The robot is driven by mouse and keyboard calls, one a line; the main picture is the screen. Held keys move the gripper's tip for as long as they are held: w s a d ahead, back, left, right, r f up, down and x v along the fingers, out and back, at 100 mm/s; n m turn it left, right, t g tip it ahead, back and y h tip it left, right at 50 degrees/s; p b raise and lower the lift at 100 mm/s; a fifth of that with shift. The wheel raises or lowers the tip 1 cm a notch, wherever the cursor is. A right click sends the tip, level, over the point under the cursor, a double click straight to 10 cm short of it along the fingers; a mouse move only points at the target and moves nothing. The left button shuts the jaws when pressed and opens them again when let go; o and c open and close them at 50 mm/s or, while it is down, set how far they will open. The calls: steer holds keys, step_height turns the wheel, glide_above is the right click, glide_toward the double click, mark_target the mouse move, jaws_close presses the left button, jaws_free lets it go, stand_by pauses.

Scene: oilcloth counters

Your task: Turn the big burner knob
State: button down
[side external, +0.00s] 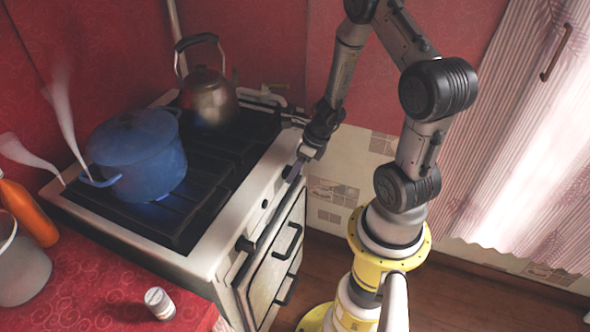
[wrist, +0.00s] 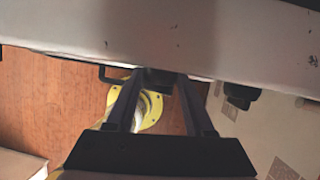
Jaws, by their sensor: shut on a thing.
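The white stove (side external: 225,213) has dark knobs along its front edge. My gripper (side external: 293,175) is at that front, toward the far end, and its fingers hide what lies between them in the side view. In the wrist view my gripper (wrist: 158,88) has its two fingers on either side of a dark knob (wrist: 158,76) under the pale front edge; it is shut on this knob. Its size and turn angle are hard to tell. Another black knob (side external: 245,244) at the near end of the front is free, and a smaller one (side external: 265,204) is between.
A blue pot (side external: 140,160) stands over a blue flame on the near burner, with steam beside it. A metal kettle (side external: 208,98) stands behind it. Oven handles (side external: 288,241) stick out below the knobs. A white jar (side external: 159,303) is on the red counter (side external: 105,290).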

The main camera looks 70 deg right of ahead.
steer(key=shift+w+h, duration=0.1)
steer(key=shift+h, duration=0.2)
steer(key=shift+a+r+h, duration=0.1)
steer(key=shift+h, duration=0.5)
steer(key=shift+a+n+h, duration=0.15)
steer(key=shift+n+h, duration=0.35)
steer(key=shift+h, duration=0.8)
steer(key=shift+c, duration=1.5)
jaws_free()
steer(key=v, duration=1.3)
steer(key=shift+s+a+r, duration=0.15)
steer(key=shift+s+r, duration=0.1)
